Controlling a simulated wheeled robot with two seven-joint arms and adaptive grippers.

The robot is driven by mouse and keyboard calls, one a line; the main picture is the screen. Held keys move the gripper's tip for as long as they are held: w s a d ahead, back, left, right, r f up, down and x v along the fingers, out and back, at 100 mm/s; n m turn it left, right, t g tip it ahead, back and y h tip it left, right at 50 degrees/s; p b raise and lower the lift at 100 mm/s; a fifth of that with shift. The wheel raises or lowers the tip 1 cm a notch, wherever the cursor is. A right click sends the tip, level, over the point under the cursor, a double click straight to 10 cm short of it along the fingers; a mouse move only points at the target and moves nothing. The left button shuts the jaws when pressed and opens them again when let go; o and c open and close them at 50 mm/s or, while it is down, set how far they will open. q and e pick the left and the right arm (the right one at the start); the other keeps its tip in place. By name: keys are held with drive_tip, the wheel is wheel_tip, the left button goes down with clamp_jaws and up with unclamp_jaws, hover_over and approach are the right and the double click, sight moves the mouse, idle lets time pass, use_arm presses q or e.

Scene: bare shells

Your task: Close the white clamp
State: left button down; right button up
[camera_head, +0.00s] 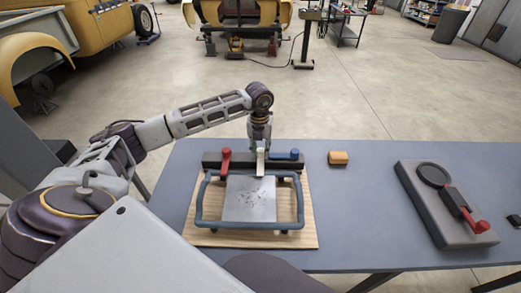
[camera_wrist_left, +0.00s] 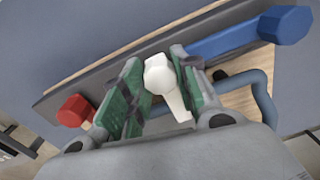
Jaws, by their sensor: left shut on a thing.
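The white clamp (camera_head: 260,162) is the middle of three clamps on a dark bar (camera_head: 241,157) at the back of a wooden board. Its white handle shows between the green finger pads in the left wrist view (camera_wrist_left: 165,85). My left gripper (camera_head: 260,145) comes down on it from above and is shut on the handle (camera_wrist_left: 150,90). The red clamp (camera_head: 226,158) stands to its left, and the blue clamp (camera_head: 285,154) lies along the bar to its right. My right gripper is not in view.
A blue tubular frame (camera_head: 250,226) around a speckled grey plate (camera_head: 249,199) lies on the wooden board (camera_head: 308,220).

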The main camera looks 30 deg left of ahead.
use_arm(q)
drive_tip(key=shift+w+r, duration=0.1)
drive_tip(key=c, duration=1.1)
unclamp_jaws()
drive_tip(key=shift+o, duration=0.2)
wheel_tip(320, 180, up, 12)
drive_tip(key=shift+a, duration=0.15)
